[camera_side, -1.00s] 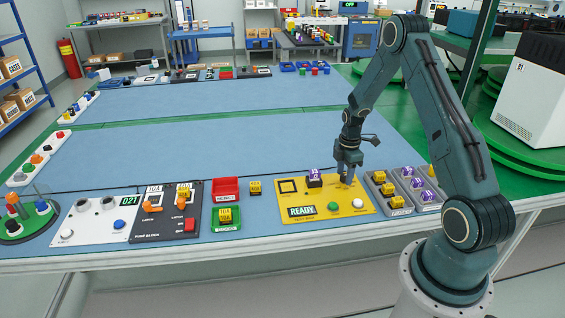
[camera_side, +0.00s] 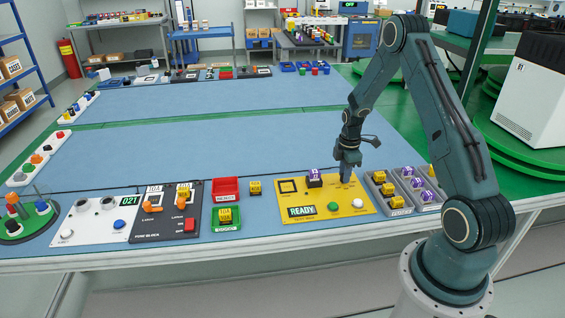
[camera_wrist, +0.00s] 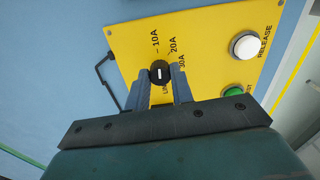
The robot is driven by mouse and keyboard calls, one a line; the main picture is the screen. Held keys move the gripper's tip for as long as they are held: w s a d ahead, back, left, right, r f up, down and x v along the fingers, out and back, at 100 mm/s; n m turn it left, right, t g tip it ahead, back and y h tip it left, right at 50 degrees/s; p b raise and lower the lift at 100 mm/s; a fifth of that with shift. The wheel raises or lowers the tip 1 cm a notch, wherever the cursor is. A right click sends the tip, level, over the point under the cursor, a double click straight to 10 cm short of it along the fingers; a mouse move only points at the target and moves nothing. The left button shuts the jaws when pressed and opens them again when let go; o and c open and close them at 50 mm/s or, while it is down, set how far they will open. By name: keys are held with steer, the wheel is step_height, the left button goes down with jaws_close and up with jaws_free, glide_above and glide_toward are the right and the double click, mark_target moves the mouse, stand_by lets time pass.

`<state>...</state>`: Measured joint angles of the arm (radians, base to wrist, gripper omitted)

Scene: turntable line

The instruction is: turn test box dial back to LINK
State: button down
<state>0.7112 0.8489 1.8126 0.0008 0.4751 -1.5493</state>
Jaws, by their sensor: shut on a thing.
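The yellow test box (camera_side: 318,198) lies on the blue bench, its display reading READY. In the wrist view its black round dial (camera_wrist: 160,73) has a white mark that runs nearly up and down the picture. The labels 10A, 20A and 30A sit above and to the right of the dial; a partly hidden LINK label is below it. My gripper (camera_wrist: 162,82) has its fingers on both sides of the dial, shut on it. In the side view my gripper (camera_side: 346,178) stands over the box's back right part and hides the dial.
The test box also carries a green button (camera_side: 333,206) and a white RELEASE button (camera_side: 357,203). Grey trays with yellow and purple blocks (camera_side: 396,202) are close on the right.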

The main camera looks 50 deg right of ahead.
steer(key=m, duration=0.3)
steer(key=shift+m, duration=0.4)
steer(key=m, duration=0.4)
steer(key=shift+m, duration=0.3)
steer(key=m, duration=0.4)
steer(key=shift+m, duration=0.3)
steer(key=m, duration=1.3)
steer(key=shift+m, duration=0.3)
steer(key=m, duration=0.4)
steer(key=shift+m, duration=2.1)
